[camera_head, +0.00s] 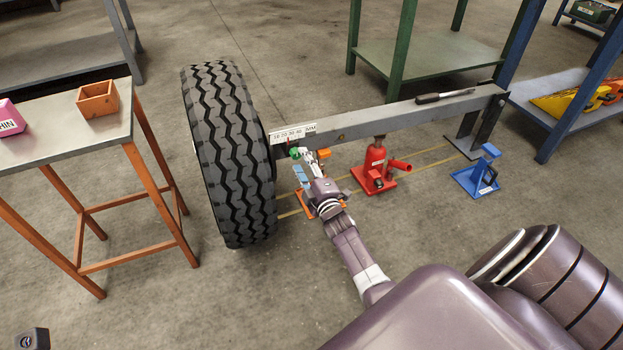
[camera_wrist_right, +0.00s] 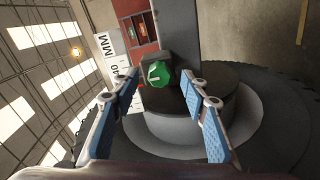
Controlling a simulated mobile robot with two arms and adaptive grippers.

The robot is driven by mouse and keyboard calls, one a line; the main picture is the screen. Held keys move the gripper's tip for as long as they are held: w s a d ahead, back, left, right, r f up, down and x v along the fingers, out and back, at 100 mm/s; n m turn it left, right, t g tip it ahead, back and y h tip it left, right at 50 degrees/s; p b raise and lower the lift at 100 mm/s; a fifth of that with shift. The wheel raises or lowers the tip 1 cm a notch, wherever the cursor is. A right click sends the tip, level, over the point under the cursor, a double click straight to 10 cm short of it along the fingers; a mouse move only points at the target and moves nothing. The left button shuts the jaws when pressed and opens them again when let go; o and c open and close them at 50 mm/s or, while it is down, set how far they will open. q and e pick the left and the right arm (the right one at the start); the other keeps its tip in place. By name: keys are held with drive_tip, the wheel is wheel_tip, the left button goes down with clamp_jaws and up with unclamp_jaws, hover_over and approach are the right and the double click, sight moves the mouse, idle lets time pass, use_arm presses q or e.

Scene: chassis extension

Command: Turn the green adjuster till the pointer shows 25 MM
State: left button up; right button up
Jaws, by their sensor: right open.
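The green adjuster (camera_head: 295,153) sits at the wheel end of the grey beam, beside the tyre (camera_head: 228,150). Its green knob (camera_wrist_right: 159,75) faces me in the right wrist view, with a pale mark on its face. A white scale (camera_head: 295,134) is on the beam above the adjuster; its end reads MM. A small red pointer (camera_head: 289,141) shows at the scale's left part; its exact reading is too small to tell. My right gripper (camera_head: 301,164) is open, its blue-padded fingers (camera_wrist_right: 166,120) either side of the knob in the picture, apart from it.
A red jack (camera_head: 375,168) stands under the beam (camera_head: 400,115), and a blue stand (camera_head: 477,176) is to the right. A dark-handled tool (camera_head: 445,96) lies on the beam. A table (camera_head: 60,135) with an orange box (camera_head: 97,99) is at left.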

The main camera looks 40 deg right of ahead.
drive_tip(key=v, duration=0.9)
drive_tip(key=shift+a, duration=0.1)
